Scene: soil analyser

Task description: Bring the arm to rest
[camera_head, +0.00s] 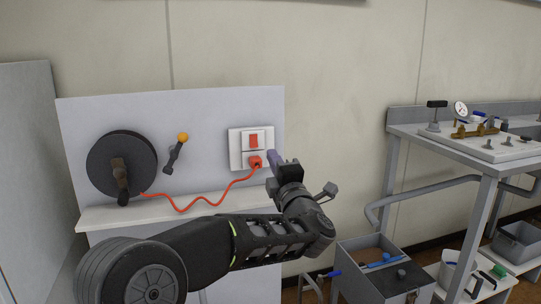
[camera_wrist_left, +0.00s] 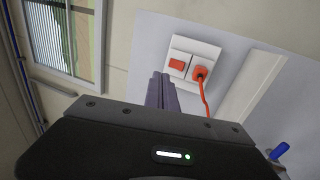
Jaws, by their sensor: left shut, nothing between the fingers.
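My left arm comes in from the lower left in the head view. Its gripper (camera_head: 275,160) is shut and empty, just to the right of the wall socket plate (camera_head: 236,150). In the left wrist view the shut fingers (camera_wrist_left: 161,92) point towards the panel beside the socket plate (camera_wrist_left: 193,58), apart from the plug as far as I can tell. An orange-red plug (camera_head: 255,161) sits in the lower part of the plate, below a red switch (camera_head: 253,141). The plug also shows in the left wrist view (camera_wrist_left: 199,74). My right gripper is not in view.
A red cord (camera_head: 195,201) runs from the plug along the shelf to a black disc (camera_head: 121,165). An orange-knobbed lever (camera_head: 176,152) is on the panel. A grey toolbox (camera_head: 372,285) stands below right. A workbench (camera_head: 480,158) with a gauge is at the right.

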